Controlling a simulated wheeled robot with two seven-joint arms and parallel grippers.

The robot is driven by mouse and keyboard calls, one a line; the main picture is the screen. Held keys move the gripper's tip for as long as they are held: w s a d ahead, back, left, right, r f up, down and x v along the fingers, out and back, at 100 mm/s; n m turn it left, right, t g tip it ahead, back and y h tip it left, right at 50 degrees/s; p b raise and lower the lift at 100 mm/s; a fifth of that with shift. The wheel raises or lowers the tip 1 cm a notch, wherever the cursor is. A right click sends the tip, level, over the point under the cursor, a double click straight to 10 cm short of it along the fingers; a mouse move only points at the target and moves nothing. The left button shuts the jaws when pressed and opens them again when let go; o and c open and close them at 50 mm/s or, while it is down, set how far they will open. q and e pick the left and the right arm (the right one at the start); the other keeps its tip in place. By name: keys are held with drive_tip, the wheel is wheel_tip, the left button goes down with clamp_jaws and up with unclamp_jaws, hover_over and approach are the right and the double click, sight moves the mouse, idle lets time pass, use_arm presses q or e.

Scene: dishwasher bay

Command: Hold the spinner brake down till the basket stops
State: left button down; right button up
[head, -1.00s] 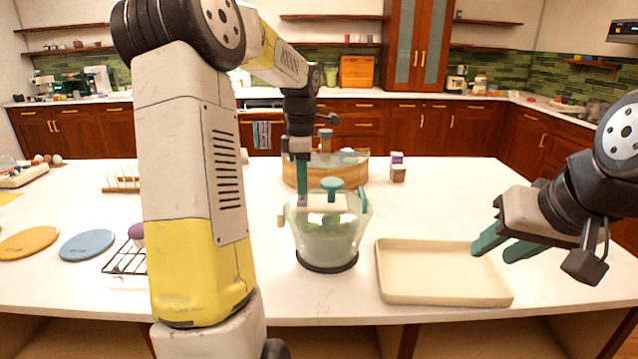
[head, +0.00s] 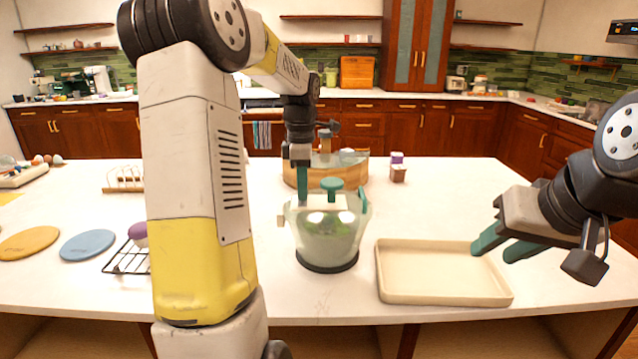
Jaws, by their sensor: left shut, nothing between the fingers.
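The salad spinner (head: 328,247) stands on the counter, a clear bowl with a dark base ring and a pale green basket inside. A green knob (head: 332,184) tops its lid, and a green part (head: 364,202) shows on its right rim. My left gripper (head: 302,203) is shut and empty, pointing down at the lid's left side, left of the knob. I cannot tell whether its tips touch the lid, and I cannot make out the brake near them. My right gripper (head: 502,247) is open and empty over the right end of the beige tray.
The beige tray (head: 440,297) lies right of the spinner. A wire rack (head: 128,262) and blue disc (head: 88,245) lie left. My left arm hides part of the counter.

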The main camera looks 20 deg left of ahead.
use_arm(q)
drive_tip(key=shift+s+f, duration=0.2)
drive_tip(key=shift+f, duration=0.05)
idle(0.7)
